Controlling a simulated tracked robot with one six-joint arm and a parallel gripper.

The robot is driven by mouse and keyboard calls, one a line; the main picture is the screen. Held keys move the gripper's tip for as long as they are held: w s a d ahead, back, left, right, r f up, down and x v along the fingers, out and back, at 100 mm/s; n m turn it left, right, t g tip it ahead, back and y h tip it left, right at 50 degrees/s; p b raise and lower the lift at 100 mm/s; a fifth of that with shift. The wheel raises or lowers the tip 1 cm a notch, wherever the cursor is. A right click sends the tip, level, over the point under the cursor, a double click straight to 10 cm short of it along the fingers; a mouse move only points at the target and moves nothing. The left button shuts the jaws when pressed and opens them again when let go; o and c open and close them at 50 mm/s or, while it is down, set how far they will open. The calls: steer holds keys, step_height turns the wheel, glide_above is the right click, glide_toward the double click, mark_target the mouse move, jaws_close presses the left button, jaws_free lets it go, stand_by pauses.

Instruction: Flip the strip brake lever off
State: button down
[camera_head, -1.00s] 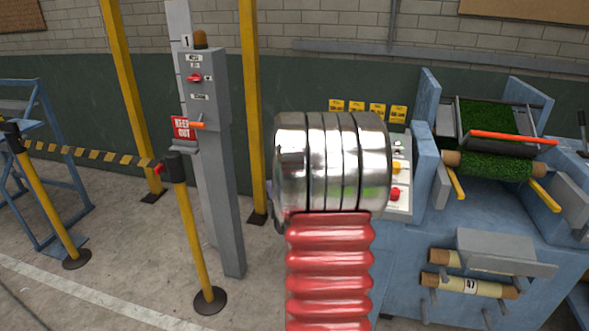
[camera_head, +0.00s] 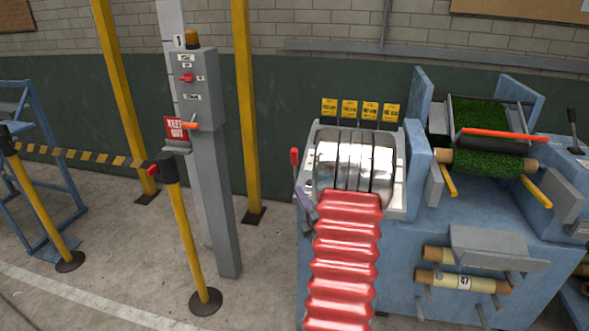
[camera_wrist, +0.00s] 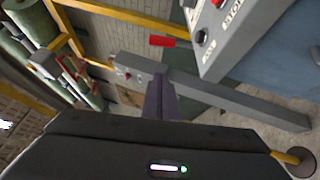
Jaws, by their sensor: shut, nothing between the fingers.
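A lever with a red grip (camera_head: 295,157) stands upright at the left side of the blue machine's control console. No label for it can be read here, so I cannot confirm that it is the strip brake lever. My gripper (camera_wrist: 162,78) is shut and empty in the wrist view, its dark fingers pointing away from the camera. In the head view the purple-grey gripper (camera_head: 306,203) shows just below the red grip, left of my metal arm joint. I cannot tell whether it touches the lever. My arm hides much of the console face.
The console (camera_head: 398,205) adjoins the blue machine with turf rolls (camera_head: 485,162). A black-handled lever (camera_head: 572,122) stands at far right. Floor between post and console is clear.

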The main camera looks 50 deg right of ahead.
glide_toward(295, 167)
steer(key=w+a+r, duration=0.3)
steer(key=w+r, duration=0.1)
steer(key=d, duration=0.1)
steer(key=w+d, duration=0.1)
steer(key=d, duration=0.2)
steer(key=shift+w+d+r, duration=0.3)
